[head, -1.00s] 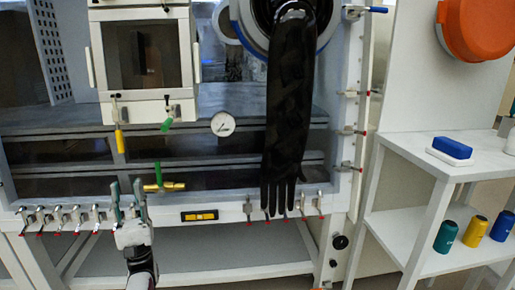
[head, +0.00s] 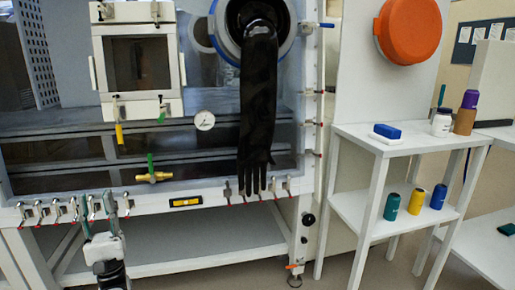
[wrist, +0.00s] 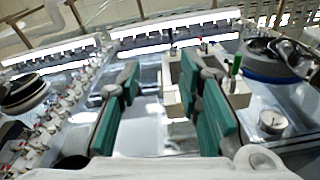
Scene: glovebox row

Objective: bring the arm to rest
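My gripper (head: 98,207) shows at the lower left of the head view, pointing up in front of the glovebox's lower edge. Its two green finger pads stand apart with nothing between them. In the wrist view my gripper (wrist: 163,118) is open and empty, with a clear gap between the pads. The glovebox (head: 210,185) stands beyond it, with a black glove (head: 258,100) hanging from a round port.
A row of small clamps (head: 55,212) lines the glovebox's lower edge near my gripper. A brass valve (head: 153,177) and a gauge (head: 204,121) are above. A white shelf (head: 350,205) with bottles stands at the right. Open floor lies in front.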

